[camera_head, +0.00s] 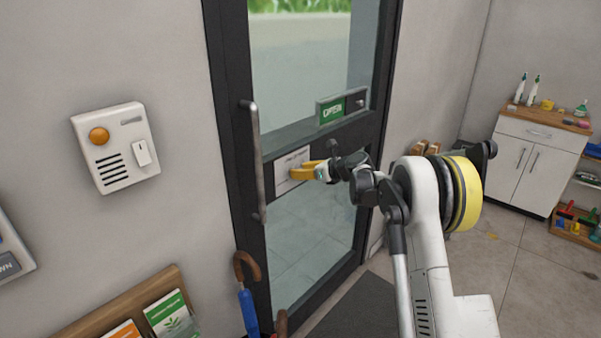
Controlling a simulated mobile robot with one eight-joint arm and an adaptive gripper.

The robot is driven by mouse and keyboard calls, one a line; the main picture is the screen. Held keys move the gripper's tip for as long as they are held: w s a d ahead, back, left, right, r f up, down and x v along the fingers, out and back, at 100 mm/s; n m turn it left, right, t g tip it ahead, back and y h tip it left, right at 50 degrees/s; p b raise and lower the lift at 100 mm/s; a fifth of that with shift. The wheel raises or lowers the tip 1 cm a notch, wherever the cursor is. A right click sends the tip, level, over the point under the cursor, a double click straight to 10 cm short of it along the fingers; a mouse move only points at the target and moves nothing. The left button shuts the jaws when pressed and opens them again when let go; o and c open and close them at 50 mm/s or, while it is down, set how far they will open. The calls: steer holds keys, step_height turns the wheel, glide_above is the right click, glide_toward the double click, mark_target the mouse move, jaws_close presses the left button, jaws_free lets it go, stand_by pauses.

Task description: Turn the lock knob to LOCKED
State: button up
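A glazed door with a dark frame (230,98) stands in the middle of the head view. A white plate or notice (283,184) with print too small to read is on its middle rail. My gripper (297,169) has yellow fingers and is in front of this plate, pointing left. The two fingers show apart with a narrow gap, and nothing is seen between them. I cannot make out the lock knob for certain; the gripper and wrist cover part of the plate and rail. Whether the fingers touch the door is unclear.
A long vertical pull handle (256,160) is left of my gripper. A green OPEN sign (333,111) is above it. An intercom box (115,148) is on the left wall. An umbrella (247,305) and leaflet rack (127,305) are below. A white cabinet (535,165) stands far right.

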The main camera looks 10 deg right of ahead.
jaws_close()
steer(key=shift+s+a+f+n+t+h+b, duration=0.25)
steer(key=shift+n+t+h+b, duration=0.6)
steer(key=shift+n, duration=1.4)
steer(key=shift+s+a+f+n+t+h+b, duration=0.1)
steer(key=shift+a+f+n+t+h+b, duration=0.25)
steer(key=shift+n+t+b, duration=1.4)
steer(key=shift+s+a+f+n+t+h+b, duration=0.25)
steer(key=shift+n+t+h, duration=0.5)
steer(key=shift+n, duration=1.95)
steer(key=shift+d, duration=0.1)
